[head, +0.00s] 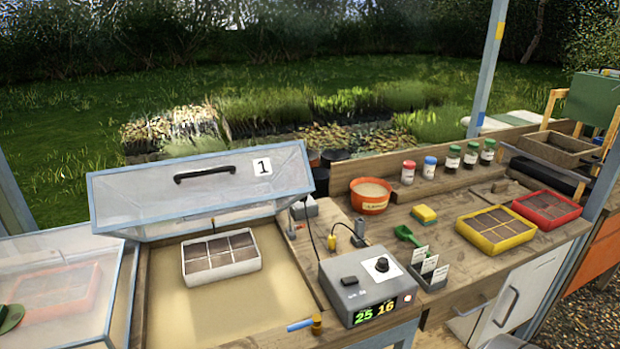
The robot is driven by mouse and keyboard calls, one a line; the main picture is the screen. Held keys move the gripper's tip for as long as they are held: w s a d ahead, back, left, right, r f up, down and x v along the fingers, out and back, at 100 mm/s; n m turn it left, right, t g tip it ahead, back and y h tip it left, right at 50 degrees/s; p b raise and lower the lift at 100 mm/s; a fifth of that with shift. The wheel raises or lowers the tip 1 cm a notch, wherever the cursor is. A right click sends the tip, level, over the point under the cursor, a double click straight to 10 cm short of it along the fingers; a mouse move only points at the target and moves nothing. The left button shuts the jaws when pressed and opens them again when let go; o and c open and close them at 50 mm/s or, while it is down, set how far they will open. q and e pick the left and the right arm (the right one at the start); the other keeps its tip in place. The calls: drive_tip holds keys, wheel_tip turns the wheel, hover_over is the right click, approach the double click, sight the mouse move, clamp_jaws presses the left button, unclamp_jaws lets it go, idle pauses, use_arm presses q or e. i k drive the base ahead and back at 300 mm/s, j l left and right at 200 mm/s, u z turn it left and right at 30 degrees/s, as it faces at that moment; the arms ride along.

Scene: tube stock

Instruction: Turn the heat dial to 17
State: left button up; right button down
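The box stands on the wooden bench right of the sand bed. Its front display (376,310) shows a green 25 and a yellow 16. A black block (349,281) also sits on the box top. Neither of my grippers is in view, and nothing touches the dial.
An open propagator lid (200,195) marked 1 stands behind a sand bed (205,310) with a white seed tray (221,271). A mallet (305,324) lies before the box. A label holder (432,283), a green scoop (408,238) and an orange pot (371,208) are nearby.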

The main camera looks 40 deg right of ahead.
sight(382, 265)
drive_tip(key=k+j+z, duration=0.1)
drive_tip(key=z, duration=1.55)
drive_tip(key=k+l, duration=0.05)
